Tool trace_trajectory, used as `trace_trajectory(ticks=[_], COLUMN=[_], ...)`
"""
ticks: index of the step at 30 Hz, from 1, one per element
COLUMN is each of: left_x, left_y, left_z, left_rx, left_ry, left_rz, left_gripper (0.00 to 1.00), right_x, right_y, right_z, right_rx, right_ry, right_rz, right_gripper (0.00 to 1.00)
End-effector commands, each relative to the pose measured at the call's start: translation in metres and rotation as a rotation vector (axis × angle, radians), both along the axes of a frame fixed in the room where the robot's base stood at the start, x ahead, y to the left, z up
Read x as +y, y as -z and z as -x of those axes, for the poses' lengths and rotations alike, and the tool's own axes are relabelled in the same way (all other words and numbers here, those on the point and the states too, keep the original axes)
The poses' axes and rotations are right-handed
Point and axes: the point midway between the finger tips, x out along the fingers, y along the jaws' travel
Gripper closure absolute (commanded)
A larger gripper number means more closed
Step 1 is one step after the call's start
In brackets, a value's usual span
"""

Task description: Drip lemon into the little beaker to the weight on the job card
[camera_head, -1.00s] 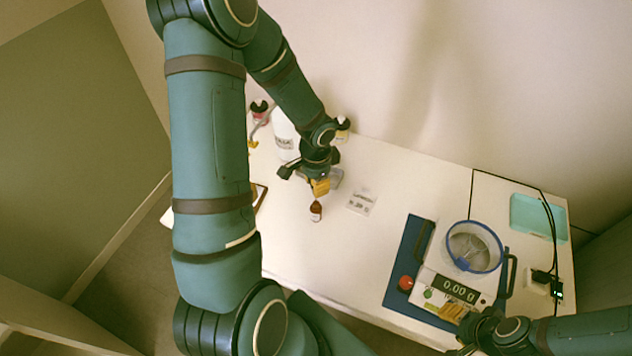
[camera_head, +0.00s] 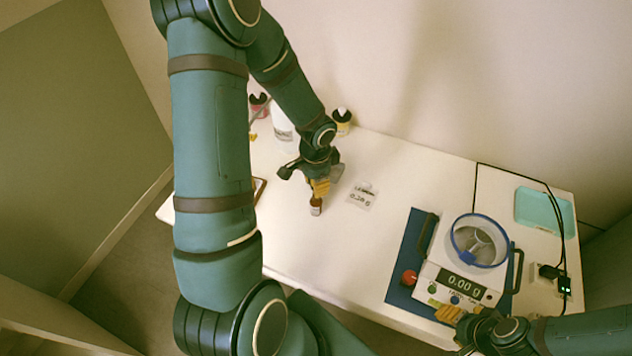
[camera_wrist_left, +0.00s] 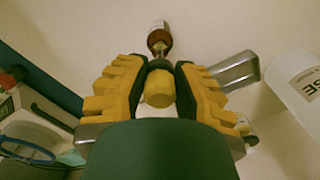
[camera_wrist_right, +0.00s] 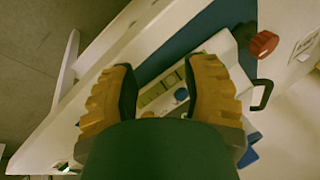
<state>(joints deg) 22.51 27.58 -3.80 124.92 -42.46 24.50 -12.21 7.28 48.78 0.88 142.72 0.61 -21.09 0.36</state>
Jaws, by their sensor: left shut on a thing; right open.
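The small brown bottle (camera_head: 315,209) with a pale label is under my left gripper (camera_head: 318,188). In the left wrist view the bottle (camera_wrist_left: 159,38) extends beyond the fingertips, and my left fingers are shut on its yellow top (camera_wrist_left: 158,88). I cannot tell whether its base touches the table. The scale (camera_head: 460,284) reads 0.00 g. My right gripper (camera_head: 450,314) is open and empty at the scale's front buttons.
A teal tray (camera_head: 544,213) and cables lie at the back right. A white bottle (camera_head: 281,125) and capped jars (camera_head: 342,122) stand behind my left gripper.

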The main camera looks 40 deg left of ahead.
Motion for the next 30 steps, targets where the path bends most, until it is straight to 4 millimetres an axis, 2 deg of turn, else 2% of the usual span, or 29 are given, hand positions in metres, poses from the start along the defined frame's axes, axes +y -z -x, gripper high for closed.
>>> trace_trajectory(ticks=[30], left_x=[0.0], left_y=[0.038], left_z=[0.0], left_rx=[0.0], left_ry=[0.0], left_rz=[0.0], left_gripper=[1.0], right_x=[0.002], right_y=[0.033], right_z=[0.01], right_rx=[0.022], right_ry=[-0.018], right_rz=[-0.005], right_gripper=[0.53])
